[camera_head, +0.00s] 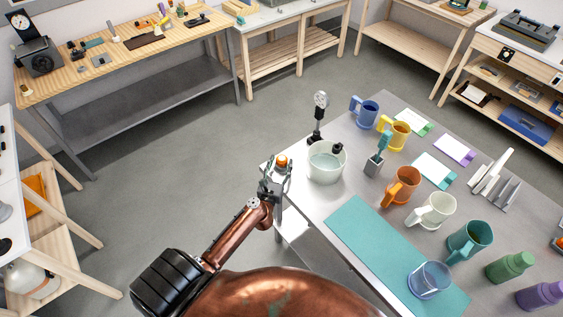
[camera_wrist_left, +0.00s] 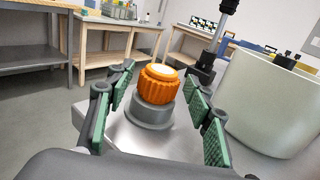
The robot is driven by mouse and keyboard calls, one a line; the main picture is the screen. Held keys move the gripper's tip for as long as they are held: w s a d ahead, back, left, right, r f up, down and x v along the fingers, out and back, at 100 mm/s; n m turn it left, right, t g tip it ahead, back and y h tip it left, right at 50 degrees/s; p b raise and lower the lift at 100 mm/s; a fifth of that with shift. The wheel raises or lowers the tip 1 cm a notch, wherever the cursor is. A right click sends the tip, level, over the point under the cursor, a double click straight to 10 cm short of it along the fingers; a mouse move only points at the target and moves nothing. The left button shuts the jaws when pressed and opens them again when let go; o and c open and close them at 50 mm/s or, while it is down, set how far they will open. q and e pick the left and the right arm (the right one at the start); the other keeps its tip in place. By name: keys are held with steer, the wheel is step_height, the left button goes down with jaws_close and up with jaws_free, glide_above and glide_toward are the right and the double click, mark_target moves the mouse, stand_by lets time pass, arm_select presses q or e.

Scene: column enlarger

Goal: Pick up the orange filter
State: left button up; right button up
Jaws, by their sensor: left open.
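The orange filter (camera_head: 282,161) is a small ribbed orange cylinder with a pale top. In the left wrist view the orange filter (camera_wrist_left: 158,84) sits upright on a round grey base (camera_wrist_left: 150,113) near the corner of the metal table. My left gripper (camera_head: 276,176) is open at that corner. In the left wrist view its green-padded fingers (camera_wrist_left: 160,103) stand to the left and right of the filter and base, apart from both. My right gripper is not in view.
A pale round pot (camera_head: 326,161) stands close to the right of the filter. A black stand with a dial (camera_head: 319,115) is behind it. Several mugs, including an orange mug (camera_head: 402,187), stand farther right. A teal mat (camera_head: 385,256) lies at the front.

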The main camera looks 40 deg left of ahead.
arm_select(q)
steer(key=shift+x, duration=1.1)
steer(key=c, duration=1.3)
